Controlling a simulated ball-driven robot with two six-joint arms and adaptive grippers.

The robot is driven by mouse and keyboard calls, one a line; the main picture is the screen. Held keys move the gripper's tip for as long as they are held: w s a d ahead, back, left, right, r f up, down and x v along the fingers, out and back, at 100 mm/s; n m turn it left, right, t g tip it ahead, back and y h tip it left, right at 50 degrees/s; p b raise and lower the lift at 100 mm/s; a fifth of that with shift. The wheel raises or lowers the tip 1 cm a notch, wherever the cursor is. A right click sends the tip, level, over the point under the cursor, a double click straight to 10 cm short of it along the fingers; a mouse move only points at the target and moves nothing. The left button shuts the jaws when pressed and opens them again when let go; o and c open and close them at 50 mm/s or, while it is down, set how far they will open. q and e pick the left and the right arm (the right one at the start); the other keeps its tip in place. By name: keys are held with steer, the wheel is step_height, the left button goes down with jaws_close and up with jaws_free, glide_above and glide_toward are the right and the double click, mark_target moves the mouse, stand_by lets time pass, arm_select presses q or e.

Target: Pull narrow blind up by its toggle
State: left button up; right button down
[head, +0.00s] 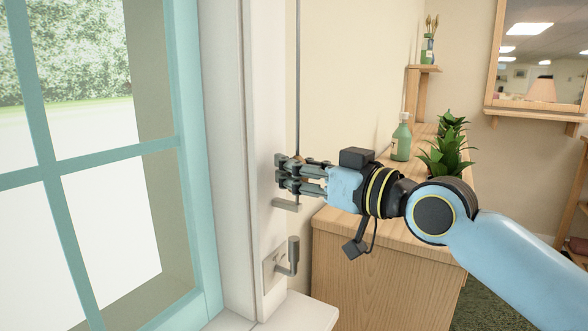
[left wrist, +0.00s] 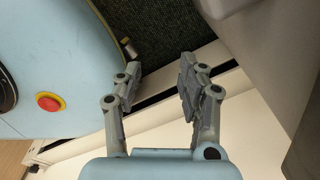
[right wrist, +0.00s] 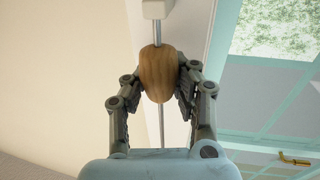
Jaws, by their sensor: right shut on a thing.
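The wooden toggle (right wrist: 158,73) is brown and egg-shaped and hangs on a thin grey cord in the right wrist view. My right gripper (right wrist: 159,84) is shut on it, with a finger at each side. In the head view my right gripper (head: 282,174) is beside the white window frame, and its fingers hide most of the toggle. The cord (head: 298,80) runs straight up from there. I cannot make out the blind itself. My left gripper (left wrist: 160,80) is open and empty in the left wrist view.
A teal-framed window (head: 110,150) is at the left. A grey handle (head: 290,257) on a wall plate sits below the gripper. A wooden cabinet (head: 375,275) with a green bottle (head: 401,140) and a plant (head: 445,150) stands behind my right arm.

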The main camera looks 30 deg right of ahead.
steer(key=shift+f, duration=0.5)
steer(key=c, duration=1.4)
jaws_free()
steer(key=shift+s+d, duration=0.1)
steer(key=shift+s, duration=0.05)
steer(key=o, duration=0.5)
steer(key=shift+s+r, duration=0.1)
steer(key=shift+r, duration=0.1)
steer(key=shift+c, duration=0.2)
steer(key=shift+r, duration=0.1)
steer(key=shift+r, duration=0.3)
step_height(320, 180, up, 9)
steer(key=shift+r, duration=0.15)
